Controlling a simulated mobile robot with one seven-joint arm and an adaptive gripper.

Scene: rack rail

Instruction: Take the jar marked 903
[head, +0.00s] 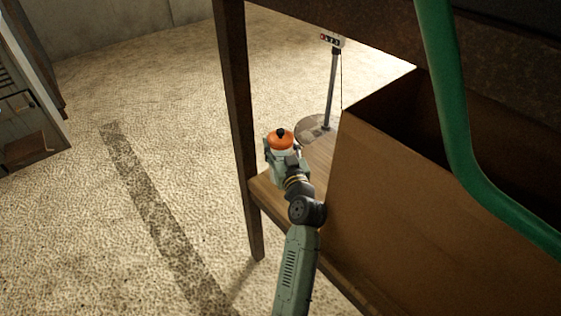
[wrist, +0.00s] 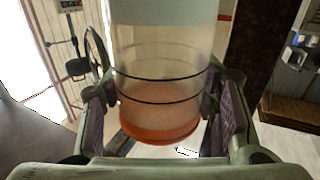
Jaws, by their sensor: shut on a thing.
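A jar with an orange lid and black knob (head: 280,141) is in my gripper (head: 284,165), at the left end of the wooden shelf (head: 268,194) beside its dark post. In the wrist view the jar (wrist: 160,65) stands between the two fingers of my gripper (wrist: 158,95), which are shut on its sides. There its body is pale and clear, with dark rings and orange at the lower end. No number can be read on it. I cannot tell whether its base touches the shelf.
A large brown box (head: 400,190) stands just right of the jar. A green tube (head: 450,110) crosses the right side. A dark post (head: 237,120) stands close left. Behind is a pole with a small sign (head: 331,39). The floor at left is open.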

